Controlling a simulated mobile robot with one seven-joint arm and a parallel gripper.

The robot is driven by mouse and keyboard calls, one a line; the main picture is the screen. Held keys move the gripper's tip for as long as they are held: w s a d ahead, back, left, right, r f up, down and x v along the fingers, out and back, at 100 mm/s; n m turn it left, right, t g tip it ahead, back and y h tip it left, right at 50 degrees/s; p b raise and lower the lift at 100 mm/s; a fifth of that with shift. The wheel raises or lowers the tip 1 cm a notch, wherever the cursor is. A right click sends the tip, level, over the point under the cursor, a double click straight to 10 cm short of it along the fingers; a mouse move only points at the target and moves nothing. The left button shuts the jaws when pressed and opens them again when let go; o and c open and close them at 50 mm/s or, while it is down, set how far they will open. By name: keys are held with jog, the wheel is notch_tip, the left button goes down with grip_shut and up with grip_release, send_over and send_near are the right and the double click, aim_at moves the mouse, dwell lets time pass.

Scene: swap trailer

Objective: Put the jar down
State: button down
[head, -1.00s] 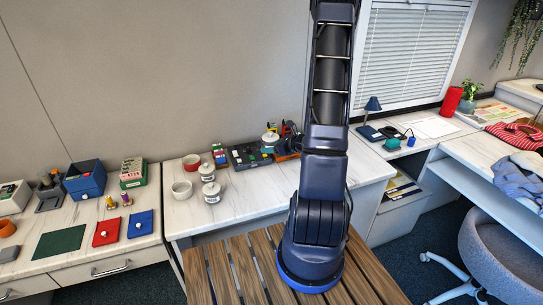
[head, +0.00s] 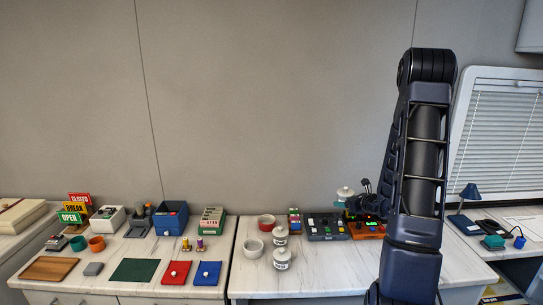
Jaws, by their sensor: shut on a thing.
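A white jar (head: 345,193) with a dark marking shows beside the dark fingers of my gripper (head: 359,194). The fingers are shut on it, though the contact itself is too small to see. The jar appears above the black tray (head: 325,236) on the right-hand counter; its exact height is hard to judge. Two similar lidded white jars, a rear one (head: 280,237) and a front one (head: 282,260), stand upright on the same counter, left of my gripper.
A red bowl (head: 267,222) and a white bowl (head: 253,249) stand near the jars. An orange item (head: 367,231) sits right of the black tray, partly behind my arm. Bare marble countertop (head: 330,278) lies in front of the tray.

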jog(key=w+a+m+t+h, duration=0.1)
jog(key=w+a+m+h, duration=0.3)
jog(key=w, duration=0.9)
notch_tip(320, 180, up, 18)
jog(key=a+n+y, duration=0.1)
jog(key=a, duration=0.1)
jog(key=w+a+n+g+y, duration=0.1)
jog(key=w+a+n+y, duration=0.1)
jog(key=a, duration=0.9)
jog(key=w+a+n+g+y, duration=0.1)
jog(key=w+a+n+y, duration=0.1)
jog(key=a, duration=0.9)
jog(key=s+a+n+g+y, duration=0.2)
jog(key=s+a+n+y, duration=0.1)
jog(key=a, duration=1.9)
jog(key=n+g+y, duration=0.3)
jog(key=n+g, duration=0.3)
jog(key=g, duration=0.1)
send_over(135, 261)
notch_tip(135, 261, down, 37)
jog(key=shift+w+r, duration=0.1)
jog(key=shift+r, duration=0.1)
jog(key=shift+f, duration=0.4)
